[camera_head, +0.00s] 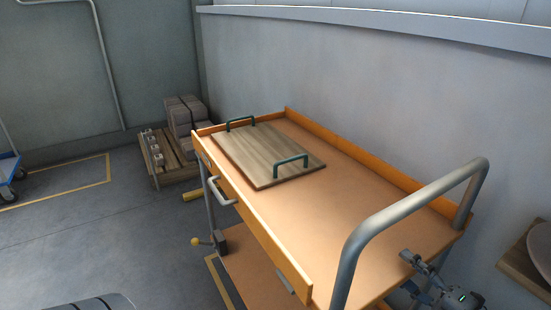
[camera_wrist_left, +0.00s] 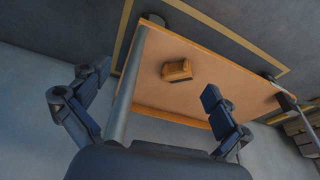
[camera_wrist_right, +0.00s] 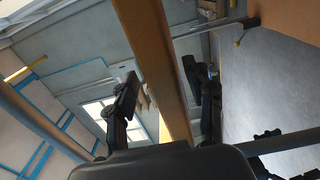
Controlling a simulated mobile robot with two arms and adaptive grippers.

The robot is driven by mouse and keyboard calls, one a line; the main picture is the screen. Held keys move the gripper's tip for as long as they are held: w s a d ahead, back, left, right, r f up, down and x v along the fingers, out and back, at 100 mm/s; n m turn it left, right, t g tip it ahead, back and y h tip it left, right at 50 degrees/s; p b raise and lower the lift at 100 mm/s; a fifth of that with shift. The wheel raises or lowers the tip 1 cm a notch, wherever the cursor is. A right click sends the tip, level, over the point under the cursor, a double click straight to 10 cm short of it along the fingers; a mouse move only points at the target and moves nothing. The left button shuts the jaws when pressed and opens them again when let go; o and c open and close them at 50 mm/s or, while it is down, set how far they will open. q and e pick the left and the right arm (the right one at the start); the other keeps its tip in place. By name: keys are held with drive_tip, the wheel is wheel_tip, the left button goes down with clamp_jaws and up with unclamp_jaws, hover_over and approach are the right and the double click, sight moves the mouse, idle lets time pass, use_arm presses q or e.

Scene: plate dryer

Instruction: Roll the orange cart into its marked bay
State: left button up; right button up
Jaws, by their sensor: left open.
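The orange cart (camera_head: 355,200) stands along the grey wall, with a grey push handle (camera_head: 400,212) at its near right end. In the left wrist view its lower shelf (camera_wrist_left: 215,85) shows, with a small orange-brown block on it (camera_wrist_left: 177,70). My left gripper (camera_wrist_left: 145,105) is open, with a grey cart post (camera_wrist_left: 130,85) seen between its fingers; contact is unclear. My right gripper (camera_head: 408,278) is at the cart's near right corner, below the push handle. Its fingers are apart (camera_wrist_right: 163,92), with an orange beam (camera_wrist_right: 160,60) seen between them. Yellow floor lines (camera_head: 218,282) run beside the cart.
A wooden board with green handles (camera_head: 255,155) lies on the cart top. A pallet with grey blocks (camera_head: 175,160) stands beyond the cart's far end. A blue cart (camera_head: 10,170) and another yellow-lined area (camera_head: 70,164) are at left.

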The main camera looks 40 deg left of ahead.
drive_tip(key=shift+f, duration=0.2)
drive_tip(key=shift+d, duration=0.35)
drive_tip(key=p+v, duration=0.1)
drive_tip(key=v, duration=0.4)
use_arm(q)
wheel_tip(320, 180, down, 7)
drive_tip(key=shift+s+r+p, duration=0.15)
drive_tip(key=shift+p, duration=0.3)
use_arm(e)
drive_tip(key=v, duration=0.6)
drive_tip(key=shift+d, duration=0.15)
